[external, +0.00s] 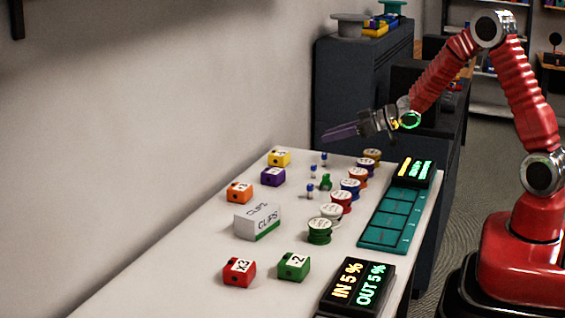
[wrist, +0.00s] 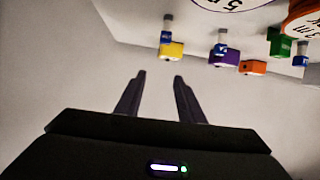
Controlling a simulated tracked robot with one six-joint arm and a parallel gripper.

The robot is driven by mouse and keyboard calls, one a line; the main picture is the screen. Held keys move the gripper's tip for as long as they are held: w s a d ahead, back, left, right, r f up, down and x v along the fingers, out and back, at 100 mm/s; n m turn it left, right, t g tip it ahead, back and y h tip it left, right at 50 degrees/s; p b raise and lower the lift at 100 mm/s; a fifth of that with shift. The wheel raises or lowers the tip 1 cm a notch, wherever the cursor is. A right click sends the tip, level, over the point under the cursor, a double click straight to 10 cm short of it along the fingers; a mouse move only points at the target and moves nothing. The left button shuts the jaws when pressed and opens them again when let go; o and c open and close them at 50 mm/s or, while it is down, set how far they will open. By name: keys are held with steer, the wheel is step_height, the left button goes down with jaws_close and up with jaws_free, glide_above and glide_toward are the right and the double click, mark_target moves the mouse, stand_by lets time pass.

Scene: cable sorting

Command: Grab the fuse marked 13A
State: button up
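Several small blue pieces that look like fuses stand on the white table in the external view: one at the back (external: 324,158), one in the middle (external: 313,171) and one nearer (external: 309,191). Their markings are too small to read, so I cannot tell which is 13A. In the wrist view, blue-and-grey pieces show near the yellow block (wrist: 166,30) and the purple block (wrist: 221,42). My gripper (external: 328,133) is above the table's far end, apart from the pieces. In the wrist view its fingers (wrist: 159,77) are spread with nothing between them.
Yellow (external: 279,158), purple (external: 272,177), orange (external: 239,193), red (external: 239,273) and green (external: 294,267) blocks and a white clips box (external: 257,221) stand on the left. Several spools (external: 341,201), a teal tray (external: 380,238) and two displays (external: 358,286) (external: 415,170) are on the right.

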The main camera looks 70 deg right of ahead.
mark_target(324, 166)
stand_by(0.3)
steer(key=shift+f, duration=1.75)
steer(key=shift+f, duration=0.65)
step_height(324, 166, down, 2)
steer(key=shift+x, duration=1)
steer(key=shift+w+f, duration=0.3)
steer(key=shift+w, duration=0.2)
steer(key=shift+c, duration=0.4)
